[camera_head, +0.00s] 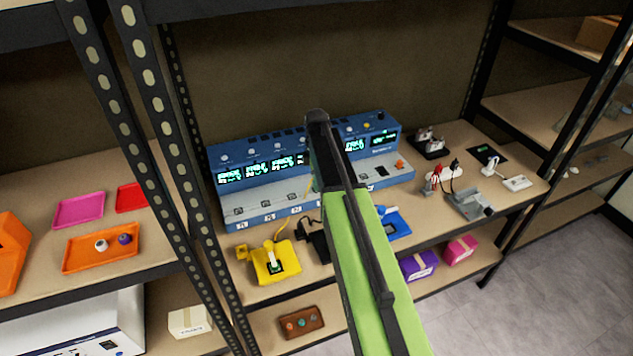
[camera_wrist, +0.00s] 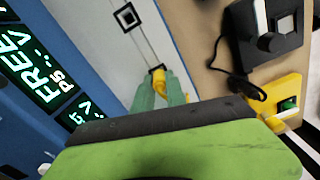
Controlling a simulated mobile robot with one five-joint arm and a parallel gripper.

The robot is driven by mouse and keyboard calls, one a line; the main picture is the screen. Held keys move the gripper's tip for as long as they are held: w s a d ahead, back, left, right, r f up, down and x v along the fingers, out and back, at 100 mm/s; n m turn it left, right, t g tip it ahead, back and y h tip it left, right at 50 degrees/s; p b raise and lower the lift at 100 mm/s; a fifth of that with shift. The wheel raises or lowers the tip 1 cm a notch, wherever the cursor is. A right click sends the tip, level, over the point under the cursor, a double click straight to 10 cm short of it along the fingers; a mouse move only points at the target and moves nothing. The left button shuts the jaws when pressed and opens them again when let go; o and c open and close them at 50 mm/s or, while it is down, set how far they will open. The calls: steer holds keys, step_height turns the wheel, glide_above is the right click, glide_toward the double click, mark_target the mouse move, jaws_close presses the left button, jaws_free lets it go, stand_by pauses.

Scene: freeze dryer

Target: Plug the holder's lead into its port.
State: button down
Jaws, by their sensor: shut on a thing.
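A yellow plug (camera_wrist: 158,79) is between the pale green fingers of my gripper (camera_wrist: 161,97) in the wrist view. Its tip is at a small square port on the grey ledge (camera_wrist: 112,50) of the blue dryer unit; I cannot tell whether it is seated. Another square port (camera_wrist: 127,17) lies farther along the same line. In the head view, a yellow lead (camera_head: 307,188) shows beside my arm, which hides the fingers. The yellow holder (camera_head: 262,271) stands on the shelf in front of the dryer unit (camera_head: 240,152); part of it shows in the wrist view (camera_wrist: 285,104).
A black holder (camera_wrist: 272,48) with a black cable stands beside the yellow one. A blue holder (camera_head: 398,222) and a grey holder (camera_head: 465,203) stand farther right. Shelf posts (camera_head: 180,180) flank the bay on the left. Orange tray (camera_head: 78,258) is on the left shelf.

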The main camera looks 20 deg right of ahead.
steer(key=shift+f, duration=0.1)
steer(key=c, duration=1.3)
jaws_free()
step_height(320, 180, up, 18)
steer(key=p, duration=1.7)
steer(key=shift+f, duration=0.25)
